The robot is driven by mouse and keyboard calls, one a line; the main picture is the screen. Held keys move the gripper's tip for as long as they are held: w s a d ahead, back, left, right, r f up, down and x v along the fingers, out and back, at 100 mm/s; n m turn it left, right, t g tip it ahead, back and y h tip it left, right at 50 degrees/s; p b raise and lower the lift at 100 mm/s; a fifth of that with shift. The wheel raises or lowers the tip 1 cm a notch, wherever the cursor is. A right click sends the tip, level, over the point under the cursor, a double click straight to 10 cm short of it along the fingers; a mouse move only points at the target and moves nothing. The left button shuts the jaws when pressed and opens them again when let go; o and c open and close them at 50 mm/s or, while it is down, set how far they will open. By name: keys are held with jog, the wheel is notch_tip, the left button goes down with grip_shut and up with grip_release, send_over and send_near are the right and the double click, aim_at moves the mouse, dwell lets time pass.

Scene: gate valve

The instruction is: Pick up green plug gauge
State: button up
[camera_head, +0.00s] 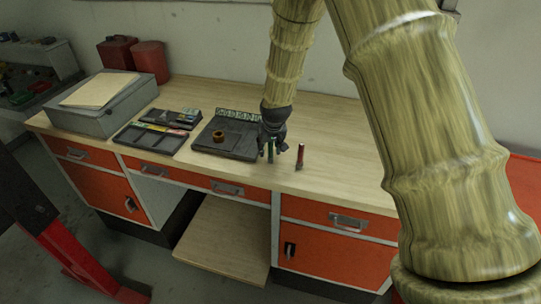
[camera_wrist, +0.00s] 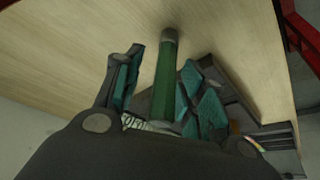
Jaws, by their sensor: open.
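The green plug gauge (camera_wrist: 165,82) is a green cylinder with a grey end. In the wrist view it lies between the two teal-padded fingers of my gripper (camera_wrist: 158,92), with a gap visible on the left side. In the head view the gauge (camera_head: 270,150) shows as a thin dark green upright shape at my gripper (camera_head: 272,146). My gripper is open around the gauge, above the wooden bench top near the dark tray. Whether a finger touches the gauge cannot be told.
A red-handled tool (camera_head: 300,156) stands upright just right of my gripper. A dark tray (camera_head: 213,147) with a brass ring (camera_head: 218,136) is on the left. Further left are a compartment tray (camera_head: 152,141) and a grey case (camera_head: 100,112). The bench top (camera_head: 340,160) is clear on the right.

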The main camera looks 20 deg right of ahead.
grip_shut()
jog(key=shift+r, duration=0.1)
